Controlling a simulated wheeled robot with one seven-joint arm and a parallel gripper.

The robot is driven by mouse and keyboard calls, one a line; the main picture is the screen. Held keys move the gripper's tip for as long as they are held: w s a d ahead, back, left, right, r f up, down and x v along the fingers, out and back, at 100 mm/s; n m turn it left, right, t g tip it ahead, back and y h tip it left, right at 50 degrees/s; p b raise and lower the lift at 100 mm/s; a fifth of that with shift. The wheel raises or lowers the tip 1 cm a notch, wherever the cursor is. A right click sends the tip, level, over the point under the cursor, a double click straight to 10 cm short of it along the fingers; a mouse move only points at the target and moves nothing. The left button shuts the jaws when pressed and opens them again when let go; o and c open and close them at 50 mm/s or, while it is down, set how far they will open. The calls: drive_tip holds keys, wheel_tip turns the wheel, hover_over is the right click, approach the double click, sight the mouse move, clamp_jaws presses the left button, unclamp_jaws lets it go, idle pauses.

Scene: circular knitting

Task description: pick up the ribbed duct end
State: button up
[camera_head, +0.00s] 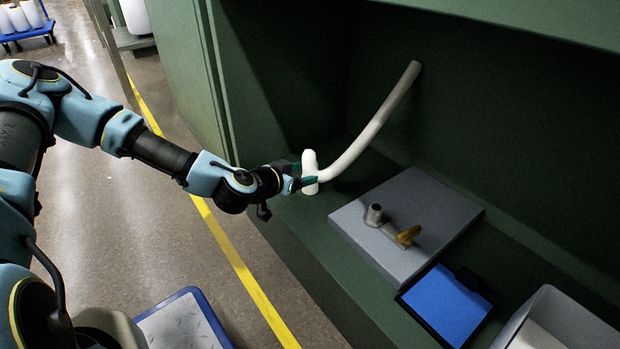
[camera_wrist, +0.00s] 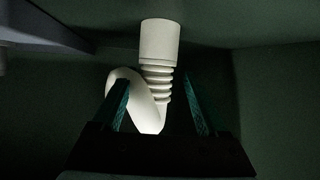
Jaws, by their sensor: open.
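The ribbed duct end (camera_head: 310,171) is a white cylinder at the free end of a pale curved duct (camera_head: 378,120) that rises to the back wall. In the wrist view the duct end (camera_wrist: 159,42) stands upright, with its ribbed neck below a smooth collar. My gripper (camera_head: 302,180) is at the duct end in the head view. In the wrist view my gripper (camera_wrist: 156,84) is open, with one teal finger on each side of the ribbed neck. The left finger overlaps the bent duct; I cannot tell whether it touches. The lower neck is partly hidden.
A grey slab (camera_head: 440,212) with a metal valve-like fitting (camera_head: 376,216) and its yellowish handle (camera_head: 408,236) lies right of my gripper. A blue-topped tray (camera_head: 447,304) and a grey bin (camera_head: 562,312) are nearer. Green walls and an overhead panel enclose the bay.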

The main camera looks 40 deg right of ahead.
sight(314, 172)
drive_tip(key=x, duration=0.1)
drive_tip(key=b+x, duration=0.2)
drive_tip(key=shift+s+d+f, duration=0.2)
drive_tip(key=shift+d+f, duration=0.1)
drive_tip(key=shift+f, duration=0.15)
drive_tip(key=shift+w+d, duration=0.1)
drive_tip(key=shift+d, duration=0.3)
drive_tip(key=shift+f, duration=0.1)
clamp_jaws()
